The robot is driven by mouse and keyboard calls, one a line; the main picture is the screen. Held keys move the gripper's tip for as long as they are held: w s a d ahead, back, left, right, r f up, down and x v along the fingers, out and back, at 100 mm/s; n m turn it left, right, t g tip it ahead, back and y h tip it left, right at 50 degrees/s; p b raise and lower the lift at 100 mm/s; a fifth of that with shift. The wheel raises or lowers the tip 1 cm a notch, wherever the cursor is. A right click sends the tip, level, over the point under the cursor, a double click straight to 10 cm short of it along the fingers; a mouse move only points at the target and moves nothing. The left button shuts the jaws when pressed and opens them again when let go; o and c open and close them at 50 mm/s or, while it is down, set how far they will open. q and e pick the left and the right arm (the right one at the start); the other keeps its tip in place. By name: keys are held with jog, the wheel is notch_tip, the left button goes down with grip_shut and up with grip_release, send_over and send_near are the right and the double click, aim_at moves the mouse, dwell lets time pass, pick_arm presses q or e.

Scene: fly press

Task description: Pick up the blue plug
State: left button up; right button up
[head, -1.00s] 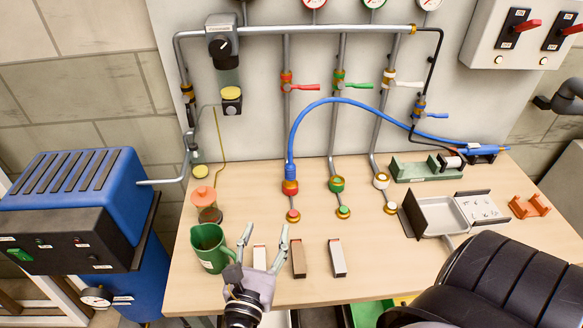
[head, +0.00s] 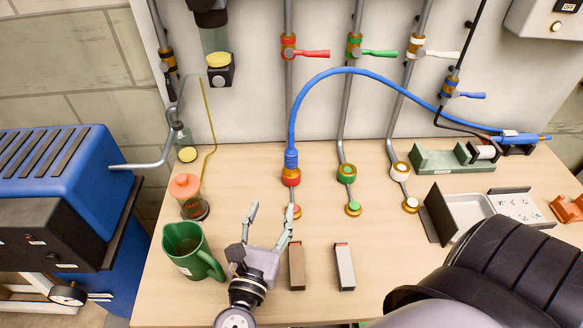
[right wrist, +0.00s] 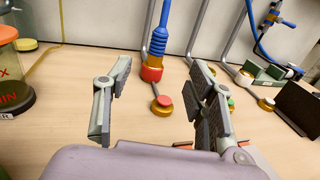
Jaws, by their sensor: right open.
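The blue plug (head: 291,160) is the ribbed end of the blue hose and stands upright in a red-collared socket (head: 291,177) at the back of the bench. In the right wrist view the blue plug (right wrist: 158,38) shows straight ahead, beyond the fingers. My right gripper (head: 273,212) is open and empty, on the near side of the plug and apart from it. Its fingers (right wrist: 160,85) frame a small red button (right wrist: 162,103) in front of the socket in the wrist view. My left gripper is not in view.
A green jug (head: 190,250) and an orange-topped jar (head: 187,190) stand left of the gripper. A brown block (head: 297,268) and a grey block (head: 344,268) lie to its right. Green-ringed (head: 346,174) and white-ringed (head: 400,172) sockets stand right of the plug. The hose (head: 365,72) arches overhead.

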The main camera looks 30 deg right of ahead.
jog(key=shift+w+d+f, duration=0.1)
jog(key=shift+f, duration=0.5)
jog(key=shift+w+d+r, duration=0.1)
jog(key=shift+w+d, duration=0.1)
jog(key=p, duration=0.3)
send_near(290, 158)
jog(key=x, duration=0.4)
jog(key=shift+w+d+f, duration=0.1)
jog(key=shift+w+f, duration=0.1)
jog(key=p+x, duration=0.2)
jog(key=x, duration=0.3)
jog(key=shift+w+d+r, duration=0.1)
jog(key=shift+w+d, duration=0.2)
jog(key=shift+d, duration=0.05)
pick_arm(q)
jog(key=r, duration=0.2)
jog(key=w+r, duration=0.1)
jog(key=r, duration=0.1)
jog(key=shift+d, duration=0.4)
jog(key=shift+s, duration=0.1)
pick_arm(e)
jog(key=shift+s, duration=0.1)
jog(key=shift+c, duration=0.2)
jog(key=shift+a, duration=0.1)
jog(key=shift+c, duration=0.6)
grip_shut()
